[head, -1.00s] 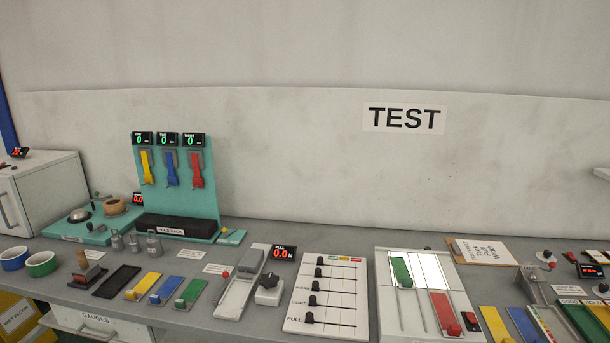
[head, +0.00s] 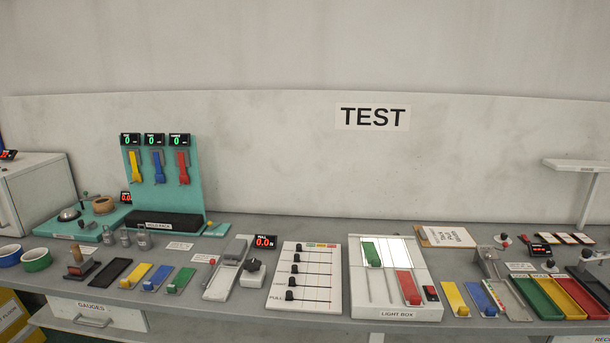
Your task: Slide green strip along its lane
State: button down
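The white light box (head: 381,312) stands on the grey bench, right of centre, with a lit panel at its top. A green strip (head: 371,254) lies at the far end of the box's left lane, over the left edge of the lit panel. The groove (head: 390,287) beside it is bare. A red strip (head: 408,287) lies near the front of the right lane. My gripper is not in view, and nothing touches the green strip.
A slider board (head: 305,302) stands left of the light box. A small red button (head: 430,292) is at its right edge, with yellow and blue strips (head: 474,299) and coloured trays (head: 535,297) beyond. Another green strip (head: 181,280) lies farther left on the bench.

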aim_at(372, 251)
jog(key=l, duration=0.1)
jog(key=i+z, duration=0.1)
jog(key=i, duration=0.5)
jog(key=i+j+z, duration=0.1)
jog(key=i, duration=0.5)
